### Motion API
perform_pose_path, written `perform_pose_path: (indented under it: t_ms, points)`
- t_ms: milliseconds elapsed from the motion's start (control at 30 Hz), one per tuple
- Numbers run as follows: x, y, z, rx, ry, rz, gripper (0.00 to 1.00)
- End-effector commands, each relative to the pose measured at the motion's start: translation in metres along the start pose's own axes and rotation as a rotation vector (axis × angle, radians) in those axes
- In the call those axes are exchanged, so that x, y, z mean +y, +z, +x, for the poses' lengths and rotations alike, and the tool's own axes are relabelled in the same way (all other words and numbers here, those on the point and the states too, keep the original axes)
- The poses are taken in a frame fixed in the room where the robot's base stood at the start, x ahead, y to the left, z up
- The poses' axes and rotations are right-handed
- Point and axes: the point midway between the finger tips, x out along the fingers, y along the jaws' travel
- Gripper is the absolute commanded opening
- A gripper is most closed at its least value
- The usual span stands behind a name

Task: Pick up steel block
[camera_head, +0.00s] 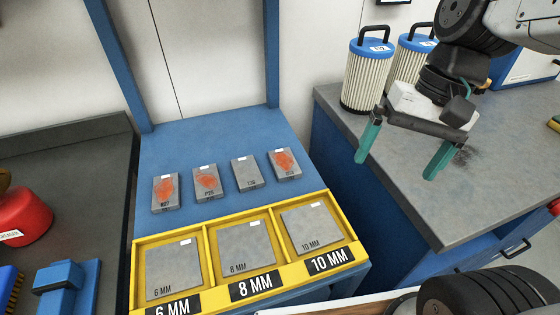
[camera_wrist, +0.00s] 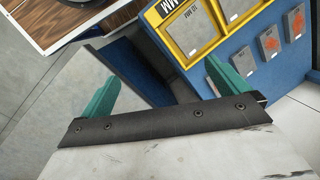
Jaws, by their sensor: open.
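A row of several small grey blocks lies on the blue bench. One is plain grey (camera_head: 246,173). The others carry orange-red patches: the far-left block (camera_head: 166,192), the block beside it (camera_head: 207,182) and the far-right block (camera_head: 285,163). Which one the task means cannot be told for sure. My gripper (camera_head: 398,168) is open and empty, with green fingers, above the grey counter to the right of the blocks. Its fingers frame the lower middle of the wrist view (camera_wrist: 160,78).
A yellow tray (camera_head: 208,247) in front of the blocks has compartments labelled 6 MM, 8 MM and 10 MM, each holding a grey plate. Blue posts rise behind the bench. Blue-topped filter canisters (camera_head: 367,80) stand on the counter near my gripper. A red object (camera_head: 25,215) sits left.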

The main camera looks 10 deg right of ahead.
Motion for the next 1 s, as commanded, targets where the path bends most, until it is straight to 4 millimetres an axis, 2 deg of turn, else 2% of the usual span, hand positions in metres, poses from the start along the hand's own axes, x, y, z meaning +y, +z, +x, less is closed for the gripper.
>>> perform_pose_path:
  t_ms: [200, 500, 800, 1000]
  points:
    - [-0.035, -0.044, 0.024, -0.211, -0.157, 0.226, 1.00]
    - [-0.067, -0.116, 0.066, -0.481, -0.354, 0.572, 1.00]
    - [-0.078, -0.188, 0.121, -0.713, -0.514, 0.904, 1.00]
    - [-0.078, -0.212, 0.143, -0.789, -0.566, 1.020, 1.00]
